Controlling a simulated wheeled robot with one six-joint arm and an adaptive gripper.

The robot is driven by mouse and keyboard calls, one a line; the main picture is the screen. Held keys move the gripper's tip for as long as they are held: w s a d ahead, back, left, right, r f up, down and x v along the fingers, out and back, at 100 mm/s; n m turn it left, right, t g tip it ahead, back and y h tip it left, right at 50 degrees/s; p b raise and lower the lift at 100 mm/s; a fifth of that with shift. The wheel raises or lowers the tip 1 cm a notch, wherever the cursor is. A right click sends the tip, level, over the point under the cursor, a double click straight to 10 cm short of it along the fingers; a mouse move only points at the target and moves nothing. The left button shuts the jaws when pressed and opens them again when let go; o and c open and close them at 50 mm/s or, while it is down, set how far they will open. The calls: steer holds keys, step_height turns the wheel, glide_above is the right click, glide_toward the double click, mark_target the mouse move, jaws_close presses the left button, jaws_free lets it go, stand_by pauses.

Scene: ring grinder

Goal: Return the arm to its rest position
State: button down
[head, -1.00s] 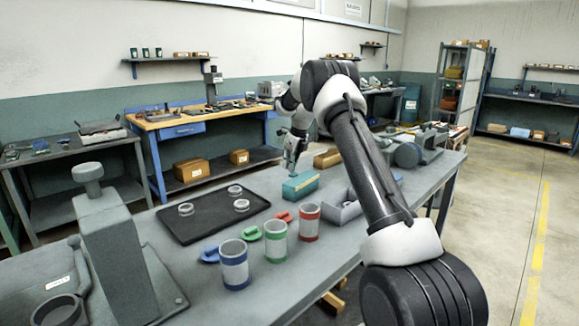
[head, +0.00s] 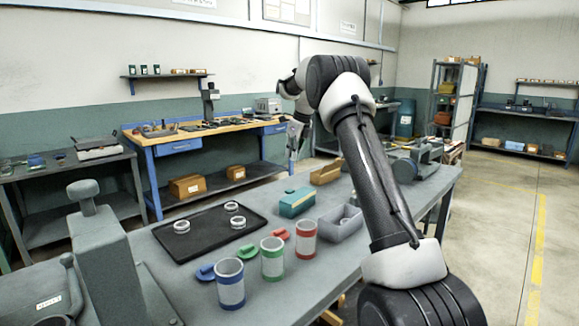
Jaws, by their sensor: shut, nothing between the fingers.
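My arm rises from the lower right of the head view and bends over the back of the grey workbench (head: 325,262). My gripper (head: 293,150) hangs beyond the far side of the bench, pointing down, above and behind the teal box (head: 297,203). It is shut and holds nothing. My own arm link hides part of the bench's right side.
A black tray (head: 190,250) carries several metal rings. Blue (head: 230,285), green (head: 272,260) and red (head: 305,240) banded cups stand in front, lids beside them. A grey bin (head: 340,224), a wooden box (head: 327,173), a grinder (head: 425,155) and a grey press (head: 105,250) are on the bench.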

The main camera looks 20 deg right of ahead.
steer(key=s+f+n+g, duration=0.2)
steer(key=s+f+n, duration=0.2)
steer(key=s+n, duration=0.75)
steer(key=s+a+r+n+t, duration=0.1)
steer(key=s+n, duration=0.5)
steer(key=s, duration=0.7)
steer(key=s+a+r+n+t+h, duration=0.1)
steer(key=s+a+r+n, duration=0.3)
steer(key=s, duration=1)
steer(key=s+a+r+n+t, duration=0.1)
steer(key=s+a+r+n, duration=0.2)
steer(key=s+n, duration=0.6)
steer(key=shift+s+a+r+h, duration=0.15)
steer(key=shift+s+a+h, duration=0.15)
steer(key=shift+s, duration=1.95)
